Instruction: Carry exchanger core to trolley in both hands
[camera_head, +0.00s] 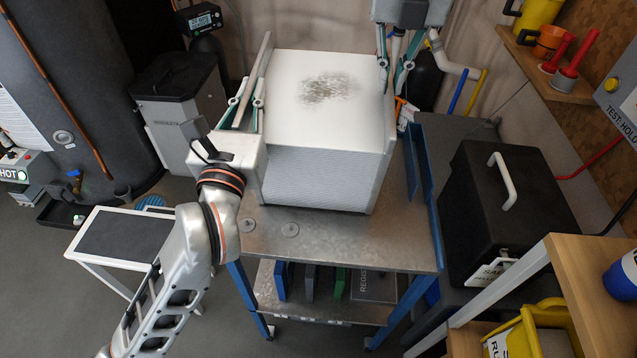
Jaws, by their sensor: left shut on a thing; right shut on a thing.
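The exchanger core (325,178) is a large white box with a finned front face and a dark sooty patch on top. It is over the metal top of the blue-legged trolley (330,247); I cannot tell whether it rests on it or hangs just above. My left gripper (248,112) is shut on the core's left side flange. My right gripper (393,75) comes down from the top of the view and is shut on the right side flange. The core looks about level. Its far side and underside are hidden.
A black case (515,195) with a white handle stands close right of the trolley. A low step stool (125,235) is at left, beside a dark tank (70,90). A wooden shelf (600,290) juts in at lower right.

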